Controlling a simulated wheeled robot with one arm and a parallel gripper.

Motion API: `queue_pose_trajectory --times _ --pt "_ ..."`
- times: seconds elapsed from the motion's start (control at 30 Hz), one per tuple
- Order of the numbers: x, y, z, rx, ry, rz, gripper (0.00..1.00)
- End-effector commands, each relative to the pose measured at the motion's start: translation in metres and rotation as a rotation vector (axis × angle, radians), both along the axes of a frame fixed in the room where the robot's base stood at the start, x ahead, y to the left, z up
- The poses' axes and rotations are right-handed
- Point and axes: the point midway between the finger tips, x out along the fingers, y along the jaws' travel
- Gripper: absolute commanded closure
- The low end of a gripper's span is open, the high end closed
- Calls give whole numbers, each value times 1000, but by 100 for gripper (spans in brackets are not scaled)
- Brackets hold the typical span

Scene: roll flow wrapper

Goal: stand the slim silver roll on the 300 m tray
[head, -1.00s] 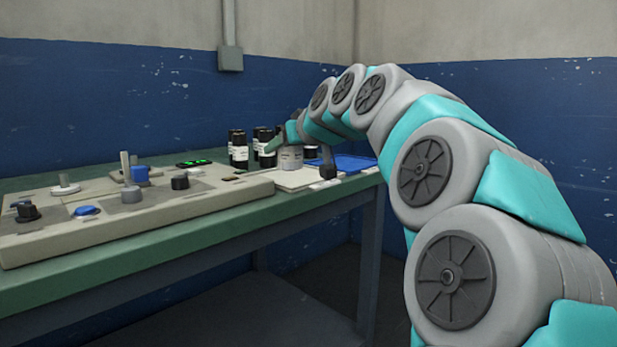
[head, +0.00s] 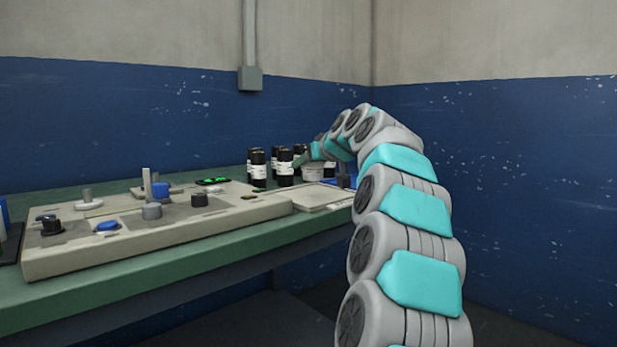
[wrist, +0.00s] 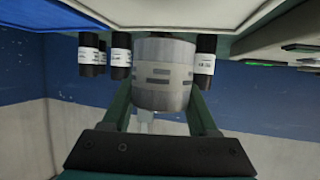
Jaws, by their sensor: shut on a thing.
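A silver-grey roll (wrist: 165,72) with dark marks on its side sits between the two green fingers of my gripper (wrist: 160,105) in the wrist view. The gripper is shut on it. In the head view the roll (head: 313,172) shows small at the far end of the bench, beside the end of my arm and partly hidden. A blue tray (head: 346,181) shows in part behind my arm, and a flat cream tray (head: 322,196) lies nearer. I cannot read which one is marked 300 m.
Several black rolls with white labels (head: 285,168) stand close left of my gripper, and also show in the wrist view (wrist: 205,58). A cream machine panel (head: 150,232) with knobs and posts covers much of the green bench (head: 230,262). Walls stand behind.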

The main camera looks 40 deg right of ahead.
Motion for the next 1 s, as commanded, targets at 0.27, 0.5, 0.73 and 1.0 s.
queue_pose_trajectory --times 0.27,0.5,0.73,1.0 --pt "10 -9 -2 0 2 1 100" --pt "9 -9 -18 1 -1 1 100" --pt "10 -9 -37 1 0 0 100" --pt "10 -9 -38 0 0 0 100"
